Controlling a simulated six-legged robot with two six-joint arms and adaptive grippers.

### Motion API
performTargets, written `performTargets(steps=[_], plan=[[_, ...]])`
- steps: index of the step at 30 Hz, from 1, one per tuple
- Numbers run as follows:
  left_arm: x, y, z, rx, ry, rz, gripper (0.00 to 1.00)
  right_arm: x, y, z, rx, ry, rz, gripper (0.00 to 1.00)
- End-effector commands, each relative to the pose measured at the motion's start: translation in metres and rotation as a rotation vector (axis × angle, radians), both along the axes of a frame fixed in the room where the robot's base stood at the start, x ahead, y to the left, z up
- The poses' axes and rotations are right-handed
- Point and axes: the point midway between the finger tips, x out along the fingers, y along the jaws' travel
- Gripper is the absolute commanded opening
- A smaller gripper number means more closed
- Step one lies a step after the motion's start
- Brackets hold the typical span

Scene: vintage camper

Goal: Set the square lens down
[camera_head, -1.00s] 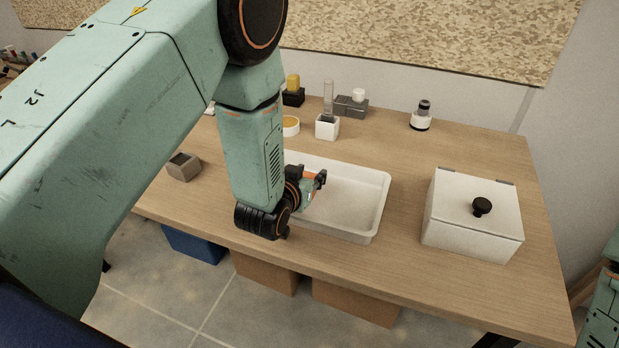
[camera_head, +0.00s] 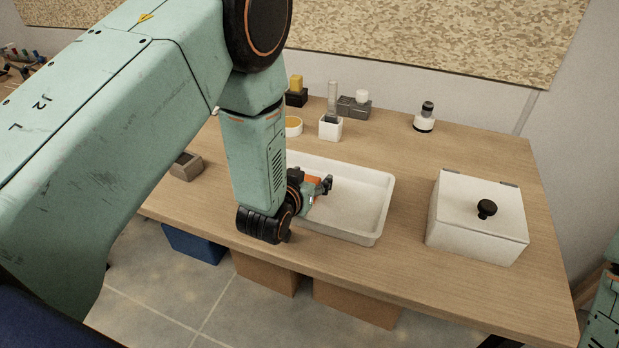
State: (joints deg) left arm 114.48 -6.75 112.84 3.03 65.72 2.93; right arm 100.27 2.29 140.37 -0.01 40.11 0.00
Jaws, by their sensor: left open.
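My left gripper (camera_head: 328,185) is open and reaches over the left part of the white tray (camera_head: 388,205). Its fingers point right, and my forearm hides the tray's left end. I cannot make out a square lens: none shows between the fingers or on the visible tray floor. It may be hidden behind the gripper or the arm. My right gripper is out of view; only a piece of my right arm shows at the lower right edge.
A white lidded box (camera_head: 475,225) with a black knob stands right of the tray. Behind the tray are a white square holder (camera_head: 330,128), a yellow-topped dish (camera_head: 293,126) and a black-and-white jar (camera_head: 425,118). A grey block (camera_head: 186,167) sits left. Wood between tray and box is clear.

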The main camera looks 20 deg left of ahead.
Motion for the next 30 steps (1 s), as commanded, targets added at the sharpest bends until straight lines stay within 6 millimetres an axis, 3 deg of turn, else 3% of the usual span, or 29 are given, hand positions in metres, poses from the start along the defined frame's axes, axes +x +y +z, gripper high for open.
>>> performTargets(steps=[5, 21, 30], plan=[[-0.003, 0.0, 0.006, 0.001, 0.001, 0.0, 0.62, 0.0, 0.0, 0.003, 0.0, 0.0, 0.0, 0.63], [-0.088, 0.003, 0.041, 0.002, 0.001, -0.001, 0.62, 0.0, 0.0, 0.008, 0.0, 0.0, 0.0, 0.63], [-0.11, 0.004, 0.05, 0.001, 0.0, 0.0, 0.62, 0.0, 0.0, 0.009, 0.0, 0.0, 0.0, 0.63]])
